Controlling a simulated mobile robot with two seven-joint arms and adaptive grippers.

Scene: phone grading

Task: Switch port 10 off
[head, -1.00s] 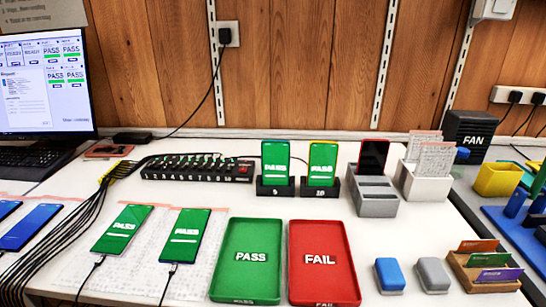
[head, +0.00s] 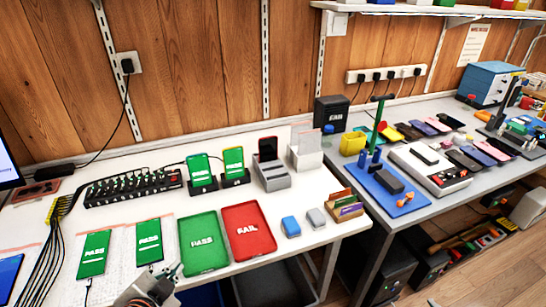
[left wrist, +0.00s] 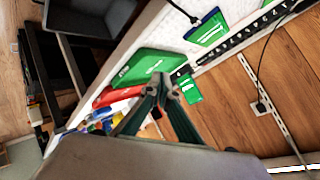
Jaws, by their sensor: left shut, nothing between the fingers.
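The black port hub (head: 135,188) lies along the back of the white table in the head view, with a row of small switches and numbers along its front. Port 10 is at its right end; its switch position is too small to tell. A phone on stand 10 (head: 233,160) shows a green PASS screen beside the phone on stand 9 (head: 201,168). My left gripper (head: 172,272) is at the bottom edge, in front of the green tray and well short of the hub. In the left wrist view its fingers (left wrist: 162,82) are closed and empty. My right gripper is out of view.
The green PASS tray (head: 203,262) and red FAIL tray (head: 265,243) lie in front of the stands. A grey stand (head: 272,180) holds a dark phone. Black cables (head: 52,240) run at the left. Phones (head: 95,253) lie on the paper sheets.

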